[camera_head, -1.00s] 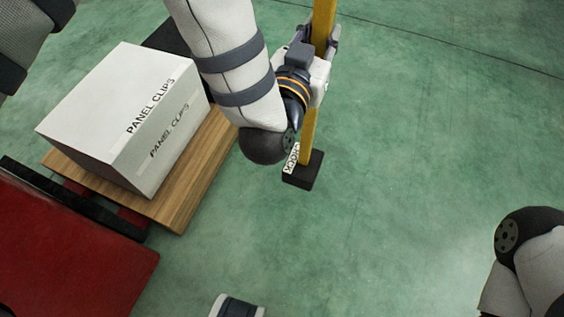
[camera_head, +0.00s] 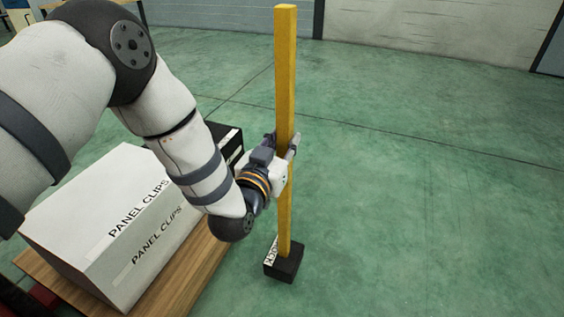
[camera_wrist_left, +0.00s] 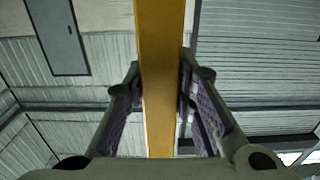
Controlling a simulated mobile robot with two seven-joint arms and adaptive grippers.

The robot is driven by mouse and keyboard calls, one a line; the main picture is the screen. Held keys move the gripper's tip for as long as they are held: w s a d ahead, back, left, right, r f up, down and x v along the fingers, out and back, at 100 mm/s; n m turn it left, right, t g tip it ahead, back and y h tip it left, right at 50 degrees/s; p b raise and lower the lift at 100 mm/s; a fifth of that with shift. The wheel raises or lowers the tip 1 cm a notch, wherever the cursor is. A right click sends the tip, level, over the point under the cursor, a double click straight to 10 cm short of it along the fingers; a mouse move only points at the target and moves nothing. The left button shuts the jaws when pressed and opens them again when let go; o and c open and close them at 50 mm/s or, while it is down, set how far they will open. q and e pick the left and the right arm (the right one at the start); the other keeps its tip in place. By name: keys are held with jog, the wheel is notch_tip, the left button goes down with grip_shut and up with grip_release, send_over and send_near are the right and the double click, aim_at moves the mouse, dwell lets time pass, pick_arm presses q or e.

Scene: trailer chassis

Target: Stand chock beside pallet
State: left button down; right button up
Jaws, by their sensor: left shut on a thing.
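The chock (camera_head: 284,262) is a black block with a white label and a tall yellow post (camera_head: 285,70) rising from it. It is upright, to the right of the wooden pallet (camera_head: 190,262) in the head view, with a strip of green floor between them. I cannot tell whether its base touches the floor. My left gripper (camera_head: 290,148) is shut on the yellow post around its middle. In the left wrist view the post (camera_wrist_left: 162,70) runs between both fingers. My right gripper is not in view.
A white box marked PANEL CLIPS (camera_head: 120,225) stands on the pallet, with a black item (camera_head: 228,140) behind it. Green floor (camera_head: 430,200) is clear to the right. A grey wall (camera_head: 420,35) is far behind.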

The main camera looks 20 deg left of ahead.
pick_arm(q)
jog(key=shift+w+a+f+b, duration=0.35)
jog(key=shift+w+a+f, duration=0.2)
jog(key=shift+f, duration=0.25)
jog(key=shift+w+a+f+b, duration=0.15)
jog(key=shift+f+b, duration=0.55)
jog(key=shift+f, duration=0.95)
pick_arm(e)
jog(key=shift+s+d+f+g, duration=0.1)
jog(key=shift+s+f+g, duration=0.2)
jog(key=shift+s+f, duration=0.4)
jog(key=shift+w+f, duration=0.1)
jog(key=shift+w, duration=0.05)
pick_arm(q)
jog(key=shift+f, duration=0.15)
jog(key=c, duration=1.3)
grip_release()
jog(key=shift+c, duration=0.2)
